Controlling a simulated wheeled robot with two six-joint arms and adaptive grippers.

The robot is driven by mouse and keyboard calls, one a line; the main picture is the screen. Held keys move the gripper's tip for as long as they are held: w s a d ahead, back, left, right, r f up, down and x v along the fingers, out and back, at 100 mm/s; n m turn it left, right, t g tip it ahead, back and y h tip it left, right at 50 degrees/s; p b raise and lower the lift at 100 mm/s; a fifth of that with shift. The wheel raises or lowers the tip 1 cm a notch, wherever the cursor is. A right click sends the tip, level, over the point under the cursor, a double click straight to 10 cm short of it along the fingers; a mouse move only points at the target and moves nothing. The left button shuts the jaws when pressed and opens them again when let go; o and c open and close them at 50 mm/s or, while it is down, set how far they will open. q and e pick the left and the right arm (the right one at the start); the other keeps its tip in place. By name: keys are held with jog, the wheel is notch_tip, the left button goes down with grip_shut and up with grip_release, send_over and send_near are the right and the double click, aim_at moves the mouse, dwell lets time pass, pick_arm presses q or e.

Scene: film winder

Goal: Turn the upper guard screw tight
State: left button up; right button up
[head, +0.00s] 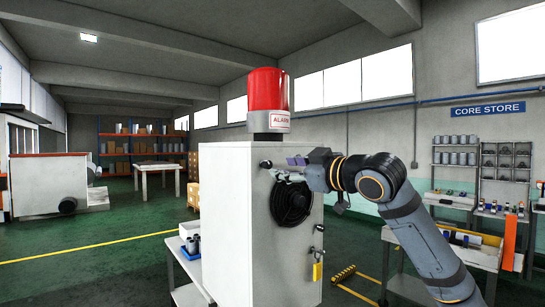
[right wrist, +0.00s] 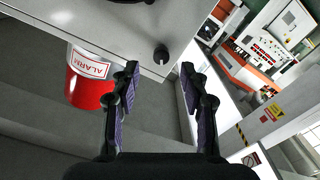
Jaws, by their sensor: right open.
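The upper guard screw (head: 266,164) is a small dark knob on the upper part of the white cabinet's (head: 228,225) fan side, near the top edge. In the right wrist view the screw (right wrist: 161,54) stands out from the panel, just beyond my fingertips and roughly midway between them. My right gripper (head: 284,168) is open and empty, with its fingers pointing at the screw from the right. In the right wrist view its two fingers (right wrist: 159,76) are spread to either side, apart from the screw. My left gripper is not in view.
A dark round fan (head: 292,203) sits below the screw. A red alarm lamp (head: 268,90) stands on top of the cabinet. A yellow padlock (head: 318,271) hangs low on the fan side. A bench (head: 478,255) stands behind my right arm.

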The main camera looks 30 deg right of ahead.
aim_at(270, 165)
jog(key=w+p, duration=0.1)
jog(key=w, duration=0.1)
jog(key=w+p, duration=0.1)
jog(key=w, duration=0.1)
jog(key=w+a+p, duration=0.1)
jog(key=w, duration=0.1)
jog(key=shift+r, duration=0.15)
jog(key=shift+w+d, duration=0.1)
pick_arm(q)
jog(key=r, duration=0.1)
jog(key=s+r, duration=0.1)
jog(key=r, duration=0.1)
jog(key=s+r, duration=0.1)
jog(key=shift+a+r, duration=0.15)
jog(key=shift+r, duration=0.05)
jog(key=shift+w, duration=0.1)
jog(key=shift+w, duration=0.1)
pick_arm(e)
grip_shut()
